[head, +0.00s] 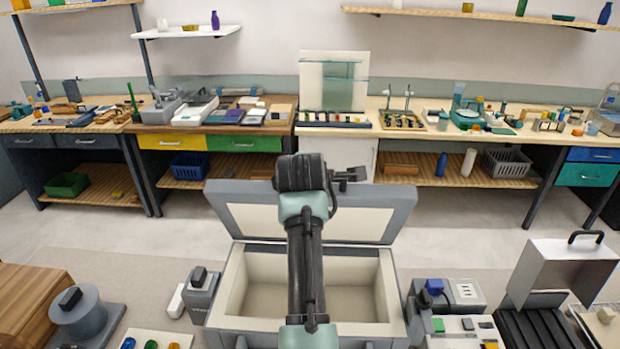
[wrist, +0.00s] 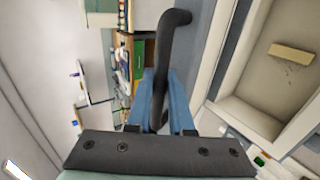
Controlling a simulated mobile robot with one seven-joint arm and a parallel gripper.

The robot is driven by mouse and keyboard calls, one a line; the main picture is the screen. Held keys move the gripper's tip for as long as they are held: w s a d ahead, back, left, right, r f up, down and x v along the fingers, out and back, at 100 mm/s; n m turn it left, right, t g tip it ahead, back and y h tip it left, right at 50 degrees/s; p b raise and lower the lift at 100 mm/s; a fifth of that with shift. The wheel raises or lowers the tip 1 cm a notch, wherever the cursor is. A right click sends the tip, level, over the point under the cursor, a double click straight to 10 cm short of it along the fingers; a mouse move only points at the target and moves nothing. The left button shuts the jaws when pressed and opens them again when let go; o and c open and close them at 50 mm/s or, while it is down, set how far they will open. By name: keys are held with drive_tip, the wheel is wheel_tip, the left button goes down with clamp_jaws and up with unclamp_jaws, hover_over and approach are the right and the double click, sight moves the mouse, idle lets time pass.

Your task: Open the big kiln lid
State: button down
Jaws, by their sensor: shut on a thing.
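The big kiln (head: 395,300) stands in front of me with its pale chamber exposed from above. Its lid (head: 400,195) is raised, tilted up behind the chamber, with its cream inner face towards me. My arm crosses in front of the chamber and lid and hides their middle. In the wrist view, my gripper (wrist: 163,85) has its blue fingers shut around a dark bent handle (wrist: 174,20). In the head view the fingers and their grip are hidden by my arm.
A grey box with a black knob (head: 202,290) stands left of the kiln, and a control unit (head: 450,293) right of it. A handled metal cover (head: 565,270) is further right. Workbenches (head: 445,170) line the back wall, with open floor before them.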

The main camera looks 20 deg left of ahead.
drive_tip(key=shift+f, duration=0.15)
drive_tip(key=c, duration=0.8)
unclamp_jaws()
drive_tip(key=shift+s, duration=0.15)
drive_tip(key=b+v, duration=0.4)
drive_tip(key=v, duration=0.9)
drive_tip(key=shift+r+b, duration=0.25)
drive_tip(key=shift+b, duration=0.15)
